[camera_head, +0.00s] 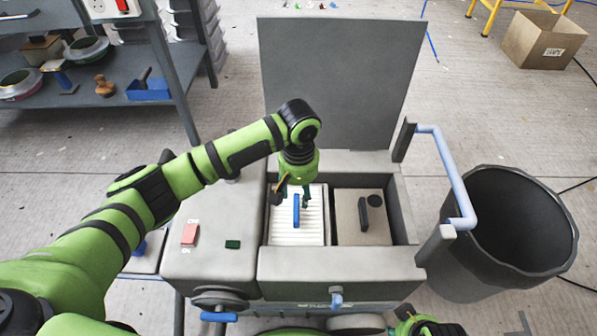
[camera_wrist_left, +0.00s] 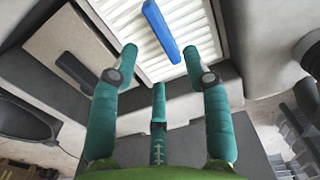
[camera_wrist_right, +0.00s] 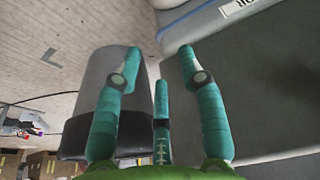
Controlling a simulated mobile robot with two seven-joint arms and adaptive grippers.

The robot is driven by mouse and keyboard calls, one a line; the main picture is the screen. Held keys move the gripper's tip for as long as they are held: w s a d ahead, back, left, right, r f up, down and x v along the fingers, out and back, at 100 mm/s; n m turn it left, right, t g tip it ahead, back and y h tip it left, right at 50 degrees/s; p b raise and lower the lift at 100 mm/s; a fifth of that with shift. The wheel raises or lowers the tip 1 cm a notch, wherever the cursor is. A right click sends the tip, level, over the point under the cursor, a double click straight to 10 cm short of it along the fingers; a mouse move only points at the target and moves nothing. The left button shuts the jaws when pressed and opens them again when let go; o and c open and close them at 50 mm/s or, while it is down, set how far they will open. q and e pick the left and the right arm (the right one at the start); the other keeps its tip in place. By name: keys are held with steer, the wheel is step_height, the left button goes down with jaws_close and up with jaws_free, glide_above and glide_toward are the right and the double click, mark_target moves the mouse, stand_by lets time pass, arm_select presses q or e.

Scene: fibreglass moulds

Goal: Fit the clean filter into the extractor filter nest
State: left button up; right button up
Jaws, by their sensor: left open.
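The white pleated filter (camera_head: 312,225) with a blue bar handle (camera_head: 296,210) lies in the left bay of the open grey extractor box (camera_head: 330,266). It also shows in the left wrist view (camera_wrist_left: 120,18), with its handle (camera_wrist_left: 160,30) beyond the fingertips. I cannot tell whether it is fully seated. My left gripper (camera_head: 292,197) is open above the filter, pointing down, with nothing between its fingers. My right gripper (camera_wrist_right: 160,60) is open and empty; only part of that arm shows at the bottom of the head view.
A tan panel (camera_head: 347,215) with a black handle (camera_head: 363,218) fills the right bay. The raised grey lid (camera_head: 340,85) stands behind. A dark bin (camera_head: 510,230) is at right, beside a blue bar (camera_head: 450,170). A shelf (camera_head: 110,110) is at left.

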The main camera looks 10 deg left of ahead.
mark_target(298, 207)
arm_select(q)
steer(key=shift+r+p, duration=0.65)
steer(key=shift+r, duration=2)
arm_select(e)
steer(key=shift+s+f, duration=0.2)
steer(key=shift+f, duration=0.95)
steer(key=shift+s+f, duration=0.2)
steer(key=shift+f, duration=0.95)
